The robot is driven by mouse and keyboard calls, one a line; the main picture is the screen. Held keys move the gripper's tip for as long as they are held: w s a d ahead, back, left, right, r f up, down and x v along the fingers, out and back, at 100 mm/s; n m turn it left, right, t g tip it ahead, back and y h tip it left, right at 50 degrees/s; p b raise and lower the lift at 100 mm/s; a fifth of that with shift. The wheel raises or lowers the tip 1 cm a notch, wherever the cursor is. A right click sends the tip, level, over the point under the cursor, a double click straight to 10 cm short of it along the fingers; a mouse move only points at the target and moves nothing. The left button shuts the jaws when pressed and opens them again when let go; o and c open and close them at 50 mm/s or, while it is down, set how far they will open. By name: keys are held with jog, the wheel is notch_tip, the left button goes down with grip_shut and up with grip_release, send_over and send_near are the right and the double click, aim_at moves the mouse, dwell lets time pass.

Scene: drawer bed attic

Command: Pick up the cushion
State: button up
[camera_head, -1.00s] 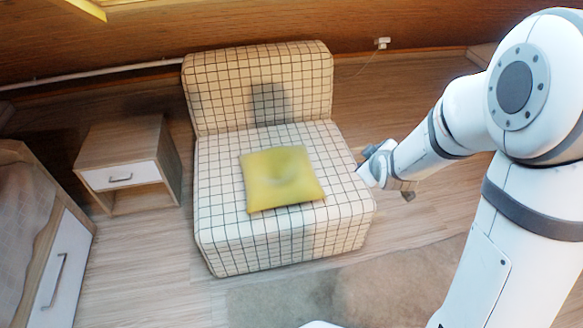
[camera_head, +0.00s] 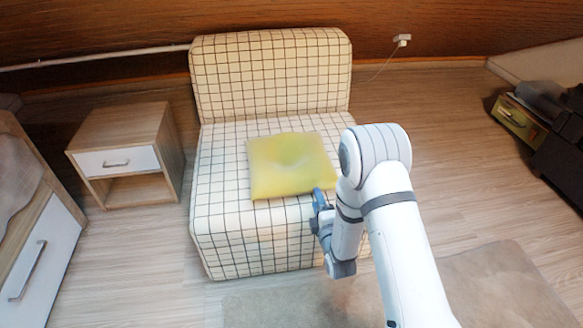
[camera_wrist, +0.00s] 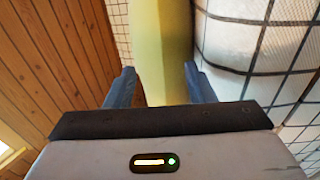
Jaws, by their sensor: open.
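The yellow cushion (camera_head: 290,165) lies flat on the seat of a checked armchair (camera_head: 235,235) in the head view. My gripper (camera_head: 322,215) is at the seat's front right, by the cushion's near right corner; my arm hides part of the seat there. In the wrist view the cushion (camera_wrist: 160,50) shows as an upright yellow band beyond and between the two fingers of my gripper (camera_wrist: 162,88). The fingers are apart. Whether they touch the cushion I cannot tell.
A nightstand (camera_head: 125,155) with a white drawer stands left of the chair. A drawer bed (camera_head: 40,250) is at the far left. Dark objects (camera_head: 545,120) stand at the right. A rug (camera_head: 480,285) lies in front; the floor right of the chair is clear.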

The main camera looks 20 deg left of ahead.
jog(key=x, duration=0.1)
jog(key=b+x, duration=0.1)
jog(key=x, duration=0.1)
jog(key=b+x, duration=0.1)
jog(key=shift+w+a+f, duration=0.2)
jog(key=shift+w+f, duration=0.1)
jog(key=shift+w, duration=0.05)
jog(key=shift+w+a+r, duration=0.15)
jog(key=shift+w, duration=0.1)
grip_shut()
